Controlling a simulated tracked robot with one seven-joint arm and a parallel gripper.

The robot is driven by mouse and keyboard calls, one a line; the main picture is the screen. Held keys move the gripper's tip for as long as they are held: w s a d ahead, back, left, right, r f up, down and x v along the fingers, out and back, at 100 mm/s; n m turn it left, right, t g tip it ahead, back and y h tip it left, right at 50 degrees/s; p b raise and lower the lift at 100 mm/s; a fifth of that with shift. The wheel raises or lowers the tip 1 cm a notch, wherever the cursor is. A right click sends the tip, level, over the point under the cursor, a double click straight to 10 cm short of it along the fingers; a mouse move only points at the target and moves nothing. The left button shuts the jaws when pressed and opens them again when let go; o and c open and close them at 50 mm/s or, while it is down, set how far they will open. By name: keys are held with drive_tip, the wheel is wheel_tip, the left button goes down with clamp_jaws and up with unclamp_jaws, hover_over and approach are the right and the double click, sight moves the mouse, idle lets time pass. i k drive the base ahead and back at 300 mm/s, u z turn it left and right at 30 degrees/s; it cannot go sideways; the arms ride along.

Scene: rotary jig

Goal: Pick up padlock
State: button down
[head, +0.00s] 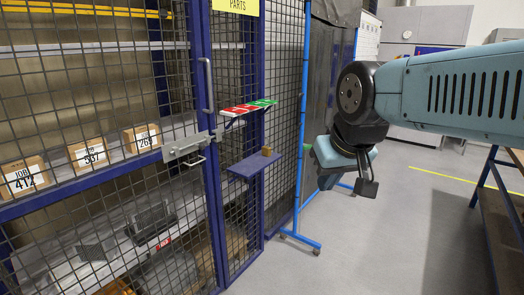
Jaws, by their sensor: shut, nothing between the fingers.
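A small brass-coloured block, which looks like the padlock (267,151), sits on a small blue shelf (245,168) fixed to the front of the wire mesh cage. It is too small to make out its shackle. My gripper (367,188) hangs from my arm to the right of the shelf and points down. It is shut and empty, well apart from the padlock.
The mesh cage door (95,120) has a steel hasp (188,147) and a handle (208,86). A red, white and green tag board (248,107) juts out above the shelf. A blue wheeled frame (302,140) stands beside it. Grey floor (375,250) is clear; a bench (503,215) stands right.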

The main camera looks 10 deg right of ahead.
sight(266, 151)
drive_tip(key=z, duration=0.05)
drive_tip(key=i, duration=1)
drive_tip(key=u, duration=0.6)
drive_tip(key=i, duration=0.8)
drive_tip(key=u, duration=0.05)
